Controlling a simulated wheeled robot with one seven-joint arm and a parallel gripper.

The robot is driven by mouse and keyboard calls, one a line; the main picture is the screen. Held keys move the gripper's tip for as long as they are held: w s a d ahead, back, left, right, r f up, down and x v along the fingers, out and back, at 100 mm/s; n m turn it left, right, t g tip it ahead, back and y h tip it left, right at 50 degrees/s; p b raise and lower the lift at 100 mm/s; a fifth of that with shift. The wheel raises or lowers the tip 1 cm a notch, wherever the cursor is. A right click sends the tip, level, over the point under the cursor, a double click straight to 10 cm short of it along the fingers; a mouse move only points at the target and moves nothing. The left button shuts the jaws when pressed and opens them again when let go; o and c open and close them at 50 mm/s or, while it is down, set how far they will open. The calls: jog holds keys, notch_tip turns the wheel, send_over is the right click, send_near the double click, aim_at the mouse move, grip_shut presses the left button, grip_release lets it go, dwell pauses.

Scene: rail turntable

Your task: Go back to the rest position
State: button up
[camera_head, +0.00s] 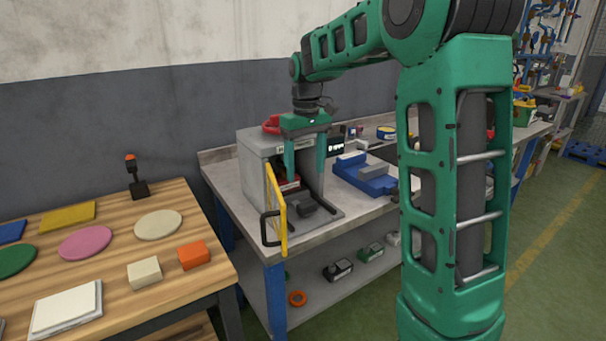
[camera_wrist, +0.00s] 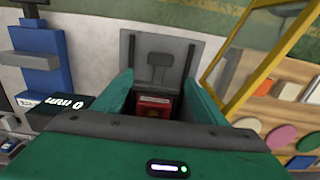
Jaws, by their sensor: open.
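My gripper (camera_head: 305,160) points down in front of the open front of a grey box-shaped machine (camera_head: 258,150) on the metal workbench. Its two green fingers are spread apart with nothing between them. In the wrist view the fingers (camera_wrist: 158,95) stand on either side of a red block (camera_wrist: 153,106), which lies farther off inside the machine's dark opening. I cannot tell how deep it sits. The yellow-framed door (camera_head: 278,210) of the machine stands swung open to the left, with a dark handle.
A blue vise-like block (camera_head: 364,178) sits right of the machine on the workbench (camera_head: 330,213). The wooden table (camera_head: 115,265) at left holds coloured discs, an orange block (camera_head: 193,254), a cream block (camera_head: 145,272) and a lever switch (camera_head: 136,178). Free air lies above the wooden table.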

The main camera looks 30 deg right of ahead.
dwell(0.4)
jog(key=s+d+f+m, duration=0.1)
jog(key=s+f+m, duration=0.1)
jog(key=s, duration=0.9)
jog(key=s+d+f+m, duration=0.1)
jog(key=s+f+m, duration=0.1)
jog(key=s, duration=1)
jog(key=s+d+f+m, duration=0.1)
jog(key=s+f+m, duration=0.2)
jog(key=s, duration=0.9)
jog(key=shift+f, duration=0.5)
jog(key=shift+w+f, duration=0.25)
jog(key=shift+w, duration=0.4)
